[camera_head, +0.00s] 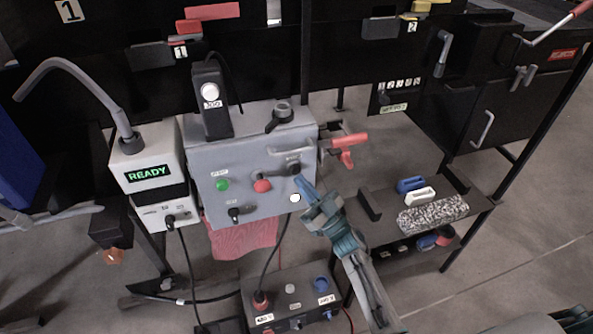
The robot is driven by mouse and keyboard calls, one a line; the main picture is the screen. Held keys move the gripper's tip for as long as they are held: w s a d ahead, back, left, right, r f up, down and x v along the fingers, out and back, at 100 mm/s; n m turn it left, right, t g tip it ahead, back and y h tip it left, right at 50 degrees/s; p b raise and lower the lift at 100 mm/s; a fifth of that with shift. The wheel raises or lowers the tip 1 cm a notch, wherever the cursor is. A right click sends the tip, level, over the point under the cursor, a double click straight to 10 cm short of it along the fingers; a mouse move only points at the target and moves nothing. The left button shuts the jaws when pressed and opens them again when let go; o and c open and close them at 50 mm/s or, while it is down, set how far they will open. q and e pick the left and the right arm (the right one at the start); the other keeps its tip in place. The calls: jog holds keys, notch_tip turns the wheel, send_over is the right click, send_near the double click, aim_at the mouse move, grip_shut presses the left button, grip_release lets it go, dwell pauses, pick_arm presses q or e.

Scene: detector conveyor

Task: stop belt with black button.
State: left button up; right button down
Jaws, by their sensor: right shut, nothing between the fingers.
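The grey control box (215,160) stands in the middle of the view. Its front carries a green button (222,185), a red button (262,186) and a round black button (294,169) near the right edge. A black switch (241,213) sits lower on the same face. My right gripper (303,184) comes in from the lower right. It is shut and empty, with its blue fingertips just below and right of the black button. I cannot tell whether the tips touch it. My left gripper is not in view.
A READY display box (150,155) with a bent grey tube stands at left. A black unit (211,105) and a dark knob sit on top of the control box. A red-handled tool (348,145) juts out at its right. A dark cabled box (290,296) lies below.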

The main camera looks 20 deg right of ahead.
jog(key=shift+s, duration=0.1)
jog(key=s+p, duration=0.2)
jog(key=s, duration=0.3)
jog(key=shift+d, duration=0.1)
jog(key=shift+w, duration=0.1)
dwell(0.6)
